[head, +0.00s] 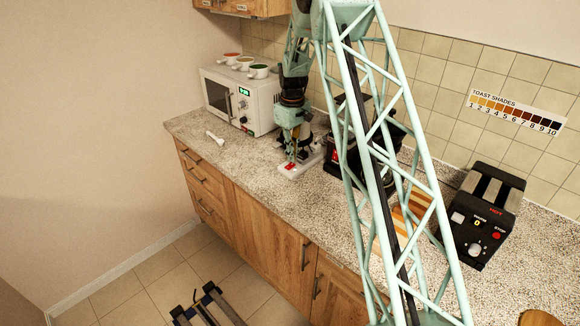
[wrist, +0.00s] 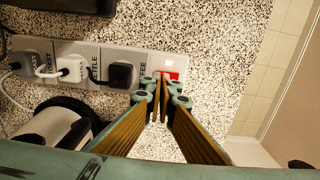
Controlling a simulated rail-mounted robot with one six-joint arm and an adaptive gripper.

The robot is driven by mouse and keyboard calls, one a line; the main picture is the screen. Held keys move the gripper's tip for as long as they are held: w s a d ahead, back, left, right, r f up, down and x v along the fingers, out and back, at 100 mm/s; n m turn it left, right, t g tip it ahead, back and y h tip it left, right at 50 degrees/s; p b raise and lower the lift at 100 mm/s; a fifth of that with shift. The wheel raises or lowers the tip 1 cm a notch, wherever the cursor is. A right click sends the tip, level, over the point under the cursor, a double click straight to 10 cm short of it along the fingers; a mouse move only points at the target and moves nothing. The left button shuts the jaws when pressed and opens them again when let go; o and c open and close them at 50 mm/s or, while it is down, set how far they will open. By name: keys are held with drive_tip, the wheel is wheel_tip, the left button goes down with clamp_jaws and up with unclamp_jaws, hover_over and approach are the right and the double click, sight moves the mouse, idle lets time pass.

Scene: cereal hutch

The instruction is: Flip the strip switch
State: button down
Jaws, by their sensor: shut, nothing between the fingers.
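The white power strip (wrist: 90,52) lies on the speckled counter and runs across the upper left of the wrist view. Several plugs sit in it, among them a white one (wrist: 72,68) and a black one (wrist: 122,75). Its red switch (wrist: 173,75) is at the right end, with a pale lit-looking patch beside it. My gripper (wrist: 164,92) is shut and empty, its fingertips right at the switch and partly covering its near edge. I cannot tell whether they touch. In the head view my gripper (head: 291,157) points down over the strip's red-marked end (head: 290,167).
A white microwave (head: 241,101) with several cups on top stands behind left. A white utensil (head: 215,138) lies on the counter. A black appliance (head: 345,155) is right of the strip, partly behind my arm. Bread slices (head: 412,213) and a black toaster (head: 481,214) are farther right.

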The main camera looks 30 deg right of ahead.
sight(292, 164)
drive_tip(key=shift+f+b, duration=0.5)
drive_tip(key=shift+f, duration=0.6)
idle(1.3)
drive_tip(key=shift+r, duration=0.15)
drive_tip(key=shift+r+p, duration=1.25)
drive_tip(key=shift+r, duration=2.05)
drive_tip(key=shift+r, duration=0.15)
